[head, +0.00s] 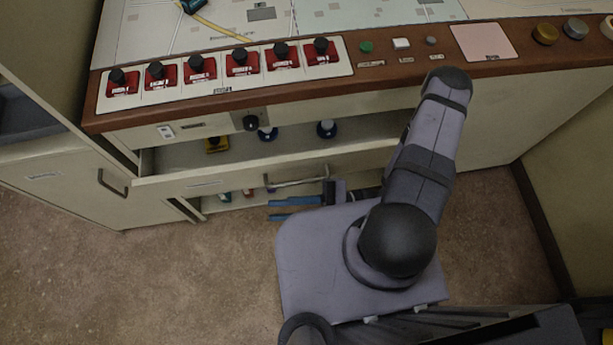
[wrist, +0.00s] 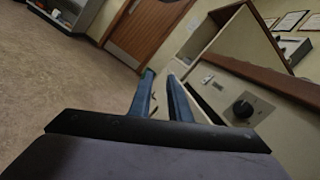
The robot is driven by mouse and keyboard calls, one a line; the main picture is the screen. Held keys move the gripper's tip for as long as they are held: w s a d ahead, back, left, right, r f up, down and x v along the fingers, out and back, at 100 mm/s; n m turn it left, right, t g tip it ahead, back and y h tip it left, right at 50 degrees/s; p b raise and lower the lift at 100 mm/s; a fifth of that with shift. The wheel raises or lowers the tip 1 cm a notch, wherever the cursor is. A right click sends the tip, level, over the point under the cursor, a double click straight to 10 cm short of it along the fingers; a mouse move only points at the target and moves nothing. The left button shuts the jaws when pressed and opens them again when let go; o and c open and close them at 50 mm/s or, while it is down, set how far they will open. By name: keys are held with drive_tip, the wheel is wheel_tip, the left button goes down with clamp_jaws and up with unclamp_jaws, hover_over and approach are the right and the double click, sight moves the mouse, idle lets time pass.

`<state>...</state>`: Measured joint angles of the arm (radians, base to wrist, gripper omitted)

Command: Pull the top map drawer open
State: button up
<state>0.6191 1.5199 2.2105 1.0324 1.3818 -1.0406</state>
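The top map drawer (head: 215,181) is a cream drawer with a grey bar handle (head: 297,181). In the head view it stands out from the console, with its inside showing behind the front panel. A yellow item and blue-and-white round items lie inside. My gripper (head: 270,210) has two blue fingers pointing left, in front of and below the handle in the picture. The fingers are apart with nothing seen between them, and the handle is not between them. In the wrist view the fingers (wrist: 160,84) also show a gap. Contact with the drawer front cannot be told.
A black knob (head: 251,122) and a white label are on the panel above the drawer. Below the drawer is an open space with small items. A cabinet door (head: 70,185) with a handle stands at left. Carpeted floor (head: 130,280) is clear in front.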

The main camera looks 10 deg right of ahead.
drive_tip(key=s+a+r+m+g+y, duration=0.2)
drive_tip(key=s+a, duration=0.2)
drive_tip(key=s, duration=0.1)
drive_tip(key=m+t+h+b, duration=0.2)
drive_tip(key=m+t+b, duration=0.8)
drive_tip(key=m, duration=0.9)
approach(306, 180)
drive_tip(key=shift+w+a+r+g+b, duration=0.55)
drive_tip(key=shift+w+a+g+b, duration=0.3)
drive_tip(key=shift+g, duration=0.35)
drive_tip(key=shift+p+x, duration=0.3)
drive_tip(key=shift+x, duration=3.4)
drive_tip(key=shift+f, duration=0.15)
drive_tip(key=shift+c, duration=0.7)
clamp_jaws()
